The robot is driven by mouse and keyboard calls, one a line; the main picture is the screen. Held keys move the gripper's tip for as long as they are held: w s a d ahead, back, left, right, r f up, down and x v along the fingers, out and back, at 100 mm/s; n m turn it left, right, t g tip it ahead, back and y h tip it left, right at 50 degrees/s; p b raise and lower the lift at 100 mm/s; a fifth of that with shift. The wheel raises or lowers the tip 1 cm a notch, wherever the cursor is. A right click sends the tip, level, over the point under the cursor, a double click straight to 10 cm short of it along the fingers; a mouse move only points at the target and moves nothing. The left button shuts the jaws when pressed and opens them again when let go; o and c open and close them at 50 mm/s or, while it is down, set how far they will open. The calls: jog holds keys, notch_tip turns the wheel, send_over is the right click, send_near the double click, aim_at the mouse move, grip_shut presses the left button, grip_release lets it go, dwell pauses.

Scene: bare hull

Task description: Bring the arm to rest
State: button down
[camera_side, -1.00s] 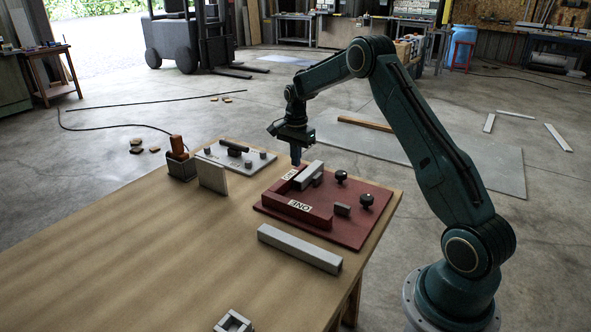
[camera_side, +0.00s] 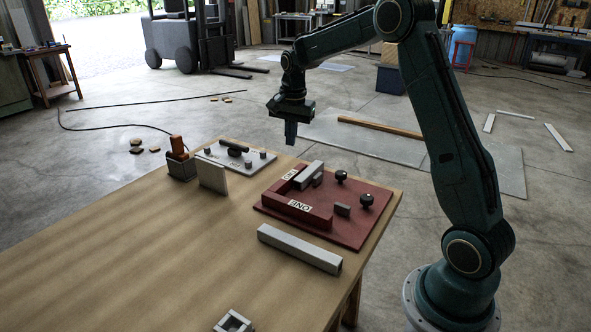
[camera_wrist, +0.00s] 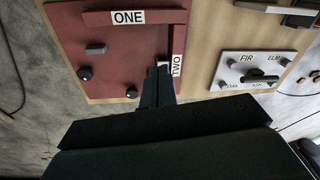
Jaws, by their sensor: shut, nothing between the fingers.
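My gripper (camera_side: 290,138) is shut and empty, hanging in the air above the far edge of the table, pointing down. In the wrist view its closed fingers (camera_wrist: 157,82) reach toward the red fixture board. The red board (camera_side: 345,228) lies on the table with an L-shaped red fence labelled ONE and TWO, two black knobs and a small grey block.
An upright grey plate (camera_side: 212,176), an orange-topped dark block (camera_side: 180,160), a long grey bar (camera_side: 299,248) and a square grey piece (camera_side: 233,322) are on the table. The left table is clear.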

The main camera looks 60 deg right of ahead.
jog(key=s+a+r+n+t, duration=0.1)
jog(key=s+a+r+n, duration=0.3)
jog(key=s+a+r, duration=0.3)
jog(key=s+a+r+n+t, duration=0.1)
jog(key=s+a+n, duration=0.4)
jog(key=s, duration=0.6)
jog(key=s+a+r+n+t, duration=0.1)
jog(key=s+a+n, duration=0.5)
jog(key=s, duration=0.6)
jog(key=shift+a+r+t, duration=0.4)
jog(key=shift+a+t, duration=0.4)
jog(key=shift+a, duration=0.25)
